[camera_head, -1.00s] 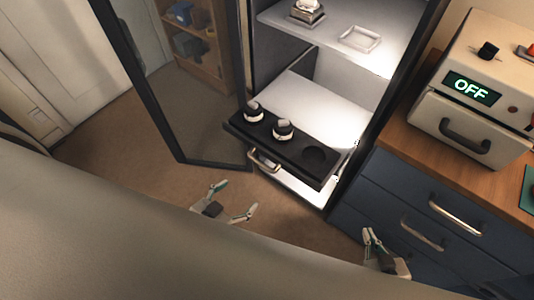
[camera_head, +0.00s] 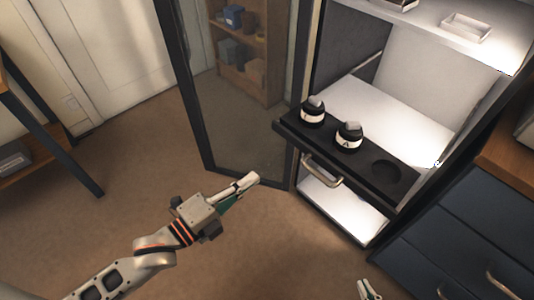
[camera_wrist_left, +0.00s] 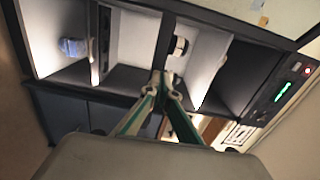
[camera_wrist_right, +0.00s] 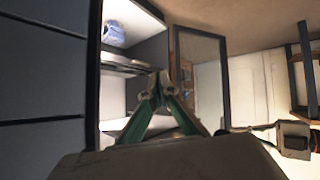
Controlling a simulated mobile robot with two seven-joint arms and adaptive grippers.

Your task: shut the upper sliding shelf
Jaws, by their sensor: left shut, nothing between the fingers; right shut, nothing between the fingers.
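A sliding shelf (camera_head: 374,183) with a black front sticks out of the open lit cabinet in the head view. Two black-and-white lens-like parts, one on the left (camera_head: 312,112) and one near the middle (camera_head: 349,137), stand on it, beside an empty round recess at right. A metal handle (camera_head: 321,170) shows just below its front edge. My left gripper (camera_head: 252,180) is shut and empty, left of the handle and apart from it. My right gripper (camera_head: 365,287) is shut and empty at the bottom edge, mostly cut off. Both shut fingertips show in the left wrist view (camera_wrist_left: 160,82) and right wrist view (camera_wrist_right: 159,83).
The open glass door (camera_head: 240,110) stands left of the shelf. A fixed upper level (camera_head: 430,30) holds a small white tray (camera_head: 467,28). Blue drawers (camera_head: 450,240) stand at right. The brown floor in front of the cabinet is clear.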

